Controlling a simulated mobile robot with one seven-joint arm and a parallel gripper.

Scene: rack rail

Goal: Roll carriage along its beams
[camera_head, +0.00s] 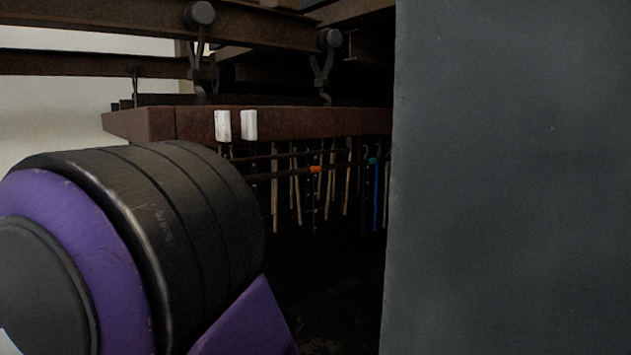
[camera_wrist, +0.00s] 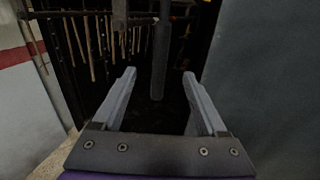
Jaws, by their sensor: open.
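In the head view, a rusty brown carriage (camera_head: 310,122) hangs below the beams (camera_head: 255,27) from forked hangers with round rollers (camera_head: 199,14). Two small white blocks (camera_head: 222,126) show against its front face. Rods (camera_head: 297,190) hang beneath it. Its right end is hidden behind a grey panel. In the wrist view, my gripper (camera_wrist: 159,76) is open, its two grey fingers wide apart. A dark grey vertical bar (camera_wrist: 158,55) shows between the fingers, with a gap on both sides; its depth is unclear. My gripper is not clearly visible in the head view.
A large dark grey panel (camera_head: 510,180) fills the right side of the head view and the right of the wrist view (camera_wrist: 270,80). A pale wall (camera_head: 75,105) stands at left. My own arm covers the lower left of the head view. The space under the carriage is dark.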

